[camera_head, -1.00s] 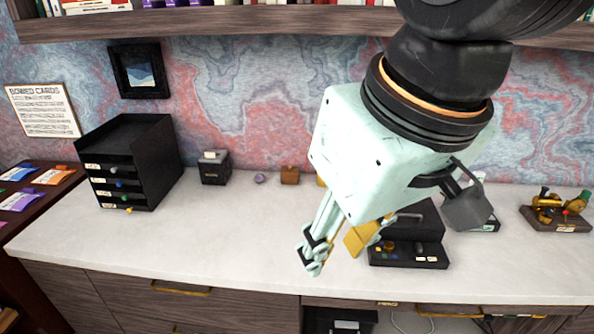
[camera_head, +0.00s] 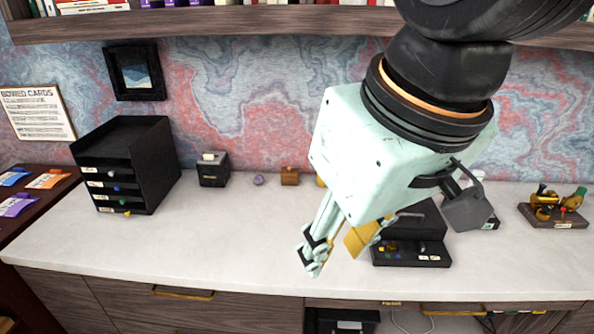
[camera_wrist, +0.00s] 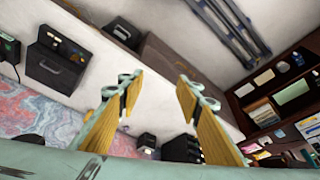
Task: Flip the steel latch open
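My gripper (camera_head: 337,250) is open and empty above the white desk top, with its two yellow-padded fingers spread apart. It also shows open in the wrist view (camera_wrist: 158,88). A black box (camera_head: 410,253) with a row of small brass, blue and silver-coloured fittings on its front ledge stands just right of my fingers, partly hidden by my gripper. It also shows in the wrist view (camera_wrist: 55,70), at the upper left, apart from my fingers. A steel latch cannot be told for sure among the small fittings.
A black drawer unit (camera_head: 125,165) and a small black box (camera_head: 213,169) stand at the left. A small wooden block (camera_head: 289,176) sits near the wall. A brass device (camera_head: 553,207) stands at the right. The desk's middle left (camera_head: 220,235) is clear.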

